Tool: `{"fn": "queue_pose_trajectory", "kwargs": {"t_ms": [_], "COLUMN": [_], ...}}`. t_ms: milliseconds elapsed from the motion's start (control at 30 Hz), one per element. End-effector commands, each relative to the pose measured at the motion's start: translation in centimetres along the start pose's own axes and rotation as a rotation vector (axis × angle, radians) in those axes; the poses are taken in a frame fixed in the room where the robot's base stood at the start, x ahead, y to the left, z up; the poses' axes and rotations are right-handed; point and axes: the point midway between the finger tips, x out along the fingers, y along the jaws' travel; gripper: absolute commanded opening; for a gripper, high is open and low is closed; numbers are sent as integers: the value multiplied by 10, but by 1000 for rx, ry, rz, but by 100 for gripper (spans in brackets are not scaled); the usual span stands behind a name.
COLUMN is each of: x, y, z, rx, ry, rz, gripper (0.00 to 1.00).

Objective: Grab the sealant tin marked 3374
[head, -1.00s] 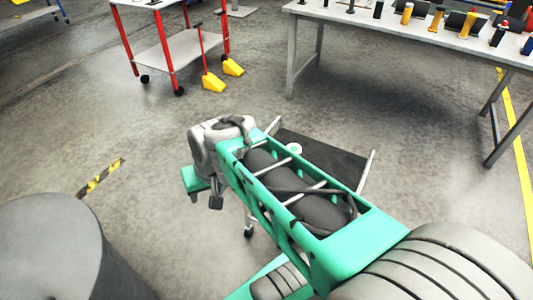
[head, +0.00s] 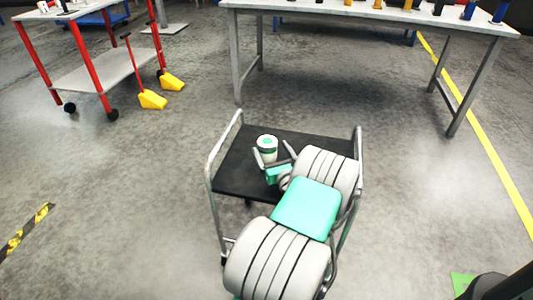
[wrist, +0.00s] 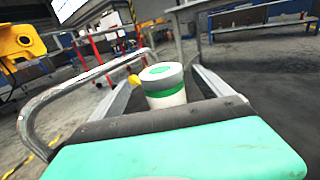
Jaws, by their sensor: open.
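A white sealant tin (head: 267,143) with a green band and a green mark on its lid stands upright on the black deck of a cart. It also shows in the wrist view (wrist: 165,90), near the middle. Its number cannot be read. My gripper (head: 272,151) is open just on the near side of the tin. In the wrist view its two grey fingers point ahead, one to the left and one to the right of the tin. I cannot tell whether either finger touches it. The tin's lower part is partly hidden by my gripper.
The cart (head: 236,170) has grey tube handles at its left and right ends, close to my arm. A grey workbench (head: 330,9) with several items stands behind. A red-legged trolley (head: 105,66) and yellow wedges (head: 152,99) are at left. Floor between is clear.

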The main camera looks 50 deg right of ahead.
Motion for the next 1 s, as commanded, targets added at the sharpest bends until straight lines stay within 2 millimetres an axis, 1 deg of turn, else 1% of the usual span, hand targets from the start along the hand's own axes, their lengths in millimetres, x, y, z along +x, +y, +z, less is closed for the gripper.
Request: {"fn": "queue_pose_trajectory", "kwargs": {"t_ms": [100, 200, 300, 467, 1000], "x": [23, 38, 43, 43, 42], "y": [0, -1, -2, -3, -3], "z": [-5, -4, -3, -2, -2], "rx": [-5, -4, -3, -3, -4], "ry": [-1, 0, 1, 2, 2], "rz": [5, 4, 1, -1, -2], "gripper": [89, 89, 89, 89, 45]}}
